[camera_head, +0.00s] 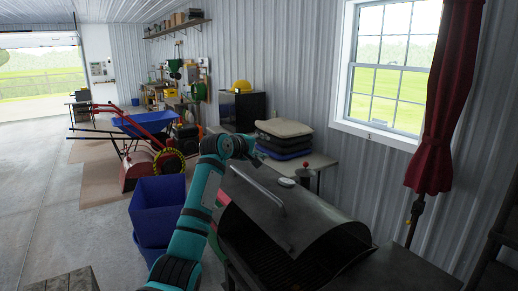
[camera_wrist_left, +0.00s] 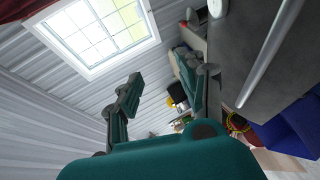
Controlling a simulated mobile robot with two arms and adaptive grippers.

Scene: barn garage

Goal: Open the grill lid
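The grill (camera_head: 290,268) stands at the lower middle right of the head view. Its dark grey domed lid (camera_head: 318,212) has its front edge raised, and dark grate bars show beneath it. A long metal handle (camera_head: 258,190) runs along the lid. My left gripper (camera_head: 240,148) is just beyond the lid's far left end, partly hidden by its own arm. In the left wrist view, the fingers of the gripper (camera_wrist_left: 158,70) are spread with nothing between them. The lid (camera_wrist_left: 238,50) and handle (camera_wrist_left: 268,52) are to their right, apart from the fingers. My right gripper is not in view.
Blue bins (camera_head: 157,207) stand on the floor left of the grill. A side table with stacked cushions (camera_head: 284,136) is behind it. The floor at left (camera_head: 45,200) is mostly clear.

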